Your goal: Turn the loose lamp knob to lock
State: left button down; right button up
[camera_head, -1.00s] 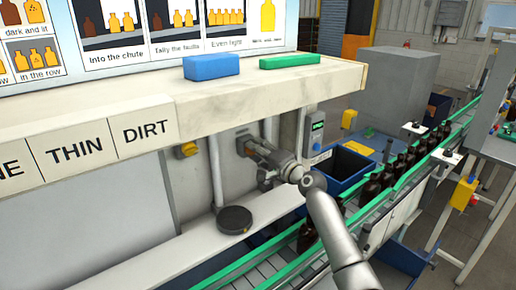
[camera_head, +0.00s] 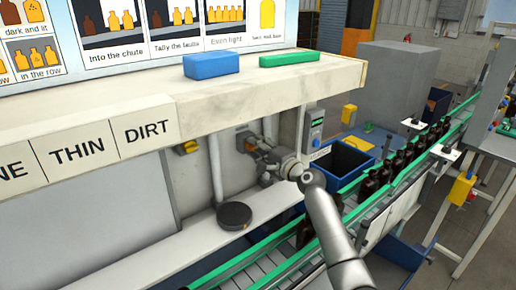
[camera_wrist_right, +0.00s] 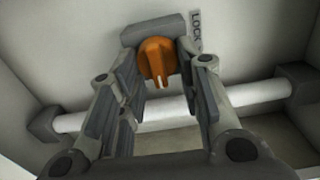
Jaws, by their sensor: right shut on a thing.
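The orange lamp knob (camera_wrist_right: 157,60) sits on a grey mount in the right wrist view, with its ridge roughly upright in the picture. The word LOCK (camera_wrist_right: 196,28) is printed to its upper right. My right gripper (camera_wrist_right: 160,70) is shut on the knob, with a finger on either side of it. In the head view the right gripper (camera_head: 250,143) reaches under the shelf to the wall, and its fingers hide most of the knob. My left gripper is not in view.
A thick shelf (camera_head: 270,98) overhangs the gripper. A white bar (camera_wrist_right: 180,112) crosses behind the fingers. A black round disc (camera_head: 234,215) stands on the lower ledge. A blue bin (camera_head: 345,165), a switch box (camera_head: 314,128) and a conveyor with brown bottles (camera_head: 385,170) are to the right.

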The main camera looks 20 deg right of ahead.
jog(key=o, duration=0.9)
jog(key=v, duration=1.2)
